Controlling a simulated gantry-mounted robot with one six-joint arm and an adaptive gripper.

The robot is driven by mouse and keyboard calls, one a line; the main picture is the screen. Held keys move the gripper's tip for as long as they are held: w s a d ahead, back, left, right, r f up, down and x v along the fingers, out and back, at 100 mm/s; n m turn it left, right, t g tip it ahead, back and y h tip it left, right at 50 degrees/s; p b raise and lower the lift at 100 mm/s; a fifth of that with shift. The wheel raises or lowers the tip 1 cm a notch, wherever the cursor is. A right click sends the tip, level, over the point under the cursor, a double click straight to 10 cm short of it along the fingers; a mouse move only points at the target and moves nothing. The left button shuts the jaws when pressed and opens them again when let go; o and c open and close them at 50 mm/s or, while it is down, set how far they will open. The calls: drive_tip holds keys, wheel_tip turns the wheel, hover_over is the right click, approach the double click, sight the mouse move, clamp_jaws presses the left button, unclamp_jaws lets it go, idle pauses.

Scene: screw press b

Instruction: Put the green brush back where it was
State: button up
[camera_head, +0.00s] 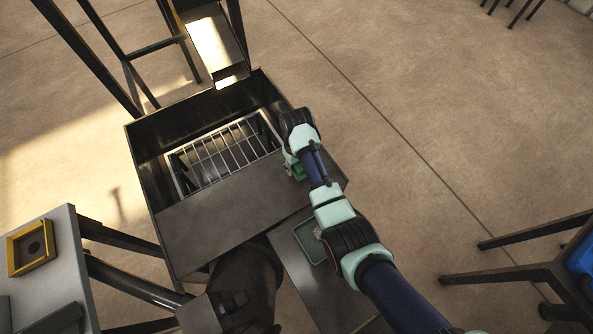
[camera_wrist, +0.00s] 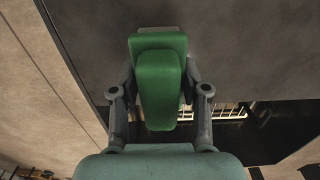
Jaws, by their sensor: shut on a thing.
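The green brush (camera_wrist: 158,85) fills the middle of the wrist view, between the two grey fingers of my gripper (camera_wrist: 160,72). My gripper is shut on it. In the head view my gripper (camera_head: 292,163) is at the right side of the dark metal box, above its flat plate (camera_head: 225,215). Only a small green part of the brush (camera_head: 298,171) shows there, as my arm hides most of it. I cannot tell whether the brush touches the plate.
The open box (camera_head: 140,150) holds a wire rack (camera_head: 222,153). A green-rimmed tray (camera_head: 307,240) lies on a lower shelf, partly behind my arm. A table with a yellow square frame (camera_head: 30,247) stands at the left. A blue thing (camera_head: 582,258) is at the right edge.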

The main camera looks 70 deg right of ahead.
sight(296, 171)
drive_tip(key=shift+f+b, duration=0.9)
drive_tip(key=shift+f, duration=1.25)
drive_tip(key=shift+f, duration=0.15)
drive_tip(key=o, duration=1.2)
wheel_tip(296, 171, up, 12)
drive_tip(key=p, duration=0.5)
drive_tip(key=shift+r, duration=0.2)
